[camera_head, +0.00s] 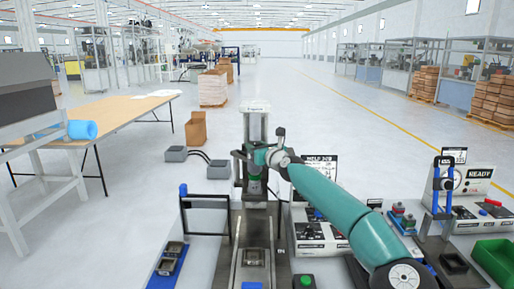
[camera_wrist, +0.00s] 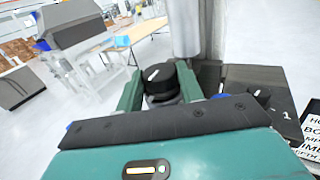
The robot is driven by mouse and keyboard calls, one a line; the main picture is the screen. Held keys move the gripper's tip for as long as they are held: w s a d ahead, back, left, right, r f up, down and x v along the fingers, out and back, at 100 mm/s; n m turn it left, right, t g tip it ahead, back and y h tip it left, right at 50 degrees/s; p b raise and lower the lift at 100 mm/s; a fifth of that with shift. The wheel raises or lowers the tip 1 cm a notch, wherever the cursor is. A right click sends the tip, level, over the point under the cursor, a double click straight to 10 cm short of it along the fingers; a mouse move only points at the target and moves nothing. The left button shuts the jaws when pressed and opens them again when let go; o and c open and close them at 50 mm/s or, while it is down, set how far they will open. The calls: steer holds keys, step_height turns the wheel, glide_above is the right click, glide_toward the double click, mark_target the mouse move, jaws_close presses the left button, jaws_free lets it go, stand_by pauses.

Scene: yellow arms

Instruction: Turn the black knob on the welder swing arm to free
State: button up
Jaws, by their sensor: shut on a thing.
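In the wrist view the black knob (camera_wrist: 159,74) with a white pointer mark sits between the two green fingers of my gripper (camera_wrist: 162,84). One finger is on its left and one on its right, closed against its sides. The knob is beside a grey upright post (camera_wrist: 185,28). In the head view my teal arm reaches from the lower right to the welder column (camera_head: 256,122), and its wrist end is beside the column. The knob is hidden there. Which setting the mark points to cannot be read.
A dark block (camera_wrist: 243,76) with white marks lies right of the fingers in the wrist view. In the head view a control box (camera_head: 318,232), a green bin (camera_head: 495,260) and a black frame (camera_head: 205,203) crowd the bench. A wooden table (camera_head: 105,113) stands left.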

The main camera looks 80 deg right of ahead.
steer(key=o, duration=1)
steer(key=shift+s, duration=0.1)
steer(key=shift+w+a+m+g+h, duration=0.1)
steer(key=shift+w+m+g+h, duration=0.1)
steer(key=shift+m+g+h, duration=0.95)
steer(key=shift+w+m+g, duration=0.2)
steer(key=shift+m+g, duration=0.05)
steer(key=shift+g, duration=0.3)
steer(key=shift+w+a+m+g+h, duration=0.15)
steer(key=shift+m+g+h, duration=0.7)
steer(key=shift+g, duration=0.45)
steer(key=shift+w+m+g+h, duration=0.15)
steer(key=shift+m+g+h, duration=0.15)
steer(key=shift+m+g, duration=1.15)
